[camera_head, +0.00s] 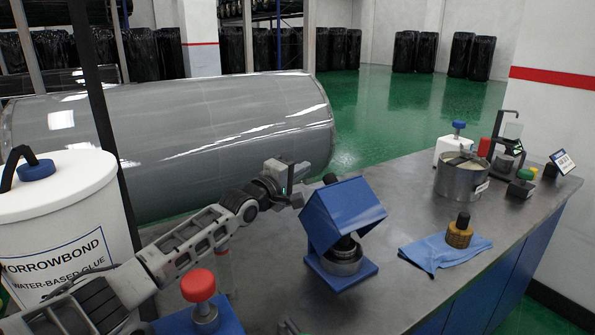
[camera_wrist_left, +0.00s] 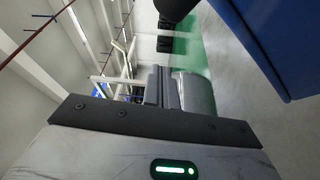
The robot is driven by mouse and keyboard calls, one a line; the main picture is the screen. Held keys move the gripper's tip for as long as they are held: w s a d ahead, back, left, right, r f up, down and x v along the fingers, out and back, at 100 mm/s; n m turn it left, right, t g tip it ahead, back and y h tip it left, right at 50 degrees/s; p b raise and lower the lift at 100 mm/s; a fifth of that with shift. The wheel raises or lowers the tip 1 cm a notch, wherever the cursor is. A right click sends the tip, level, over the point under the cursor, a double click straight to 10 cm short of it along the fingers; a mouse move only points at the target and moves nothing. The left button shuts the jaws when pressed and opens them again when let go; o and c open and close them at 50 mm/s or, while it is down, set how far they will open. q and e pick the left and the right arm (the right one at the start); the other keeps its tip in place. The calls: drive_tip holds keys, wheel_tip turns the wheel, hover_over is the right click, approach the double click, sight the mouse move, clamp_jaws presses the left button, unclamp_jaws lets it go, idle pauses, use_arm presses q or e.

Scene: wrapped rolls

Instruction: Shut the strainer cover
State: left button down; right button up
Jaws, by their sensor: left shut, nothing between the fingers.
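The blue strainer cover (camera_head: 338,212) stands raised and tilted over its blue base (camera_head: 345,277), on the grey metal bench. A round metal strainer cup (camera_head: 342,258) shows under the cover, with a dark part partly hidden inside. My left gripper (camera_head: 303,196) is shut and empty at the upper left side of the cover; I cannot tell whether it touches. In the left wrist view a blue panel (camera_wrist_left: 278,40), likely the cover, fills the upper right corner. A small grey part at the bottom edge of the head view may be my right gripper (camera_head: 289,327), mostly cut off.
A red knob (camera_head: 198,286) on a blue block stands at the front left, near my left arm. A white glue bucket (camera_head: 60,225) is at the left. A blue cloth (camera_head: 445,251), a brass piece (camera_head: 460,232) and a metal pot (camera_head: 462,176) lie to the right.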

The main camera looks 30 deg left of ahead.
use_arm(q)
wheel_tip(320, 180, up, 4)
drive_tip(key=p, duration=0.4)
drive_tip(key=s+a+f+b, duration=0.3)
drive_tip(key=s+a, duration=0.1)
drive_tip(key=s, duration=0.4)
drive_tip(key=shift+a+f, duration=0.15)
drive_tip(key=shift+a, duration=0.2)
use_arm(e)
drive_tip(key=shift+s+r, duration=0.15)
drive_tip(key=shift+s, duration=0.05)
use_arm(q)
drive_tip(key=shift+s, duration=0.1)
